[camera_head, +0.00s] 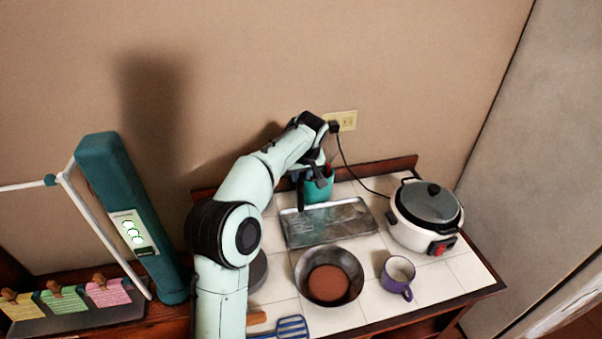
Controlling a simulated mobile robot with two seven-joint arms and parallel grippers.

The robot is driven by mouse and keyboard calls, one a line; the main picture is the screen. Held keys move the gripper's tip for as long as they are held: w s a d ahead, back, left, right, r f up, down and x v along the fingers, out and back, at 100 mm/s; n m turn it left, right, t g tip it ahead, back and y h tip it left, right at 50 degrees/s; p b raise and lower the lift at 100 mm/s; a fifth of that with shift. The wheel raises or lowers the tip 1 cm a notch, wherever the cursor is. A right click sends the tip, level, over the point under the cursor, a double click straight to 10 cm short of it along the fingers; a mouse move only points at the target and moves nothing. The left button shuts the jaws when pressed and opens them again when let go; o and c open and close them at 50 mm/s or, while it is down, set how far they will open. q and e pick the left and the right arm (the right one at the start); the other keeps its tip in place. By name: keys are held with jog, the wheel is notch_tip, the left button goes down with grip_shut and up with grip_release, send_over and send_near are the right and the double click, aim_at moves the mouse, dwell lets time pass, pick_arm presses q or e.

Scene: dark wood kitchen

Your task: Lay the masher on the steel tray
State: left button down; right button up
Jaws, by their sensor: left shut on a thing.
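The steel tray (342,228) lies flat on the white tiled counter and looks empty. My left gripper (310,172) is above the tray's back left edge, beside a teal utensil pot (320,188). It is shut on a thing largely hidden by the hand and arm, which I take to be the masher. A dark upright bar (300,195) shows below the hand, in front of the pot; I cannot tell whether it is part of the masher or a finger. My right gripper is not in view.
A dark pan (328,277) and a purple mug (397,278) stand in front of the tray. A rice cooker (427,216) stands to its right, its cord running to the wall socket (342,120). A blue slotted utensil (291,327) lies at the front edge.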

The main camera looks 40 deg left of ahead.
pick_arm(q)
jog(key=c, duration=0.9)
grip_release()
jog(key=shift+f, duration=0.1)
jog(key=shift+v, duration=6.65)
jog(key=shift+d+f, duration=0.1)
jog(key=shift+d, duration=0.05)
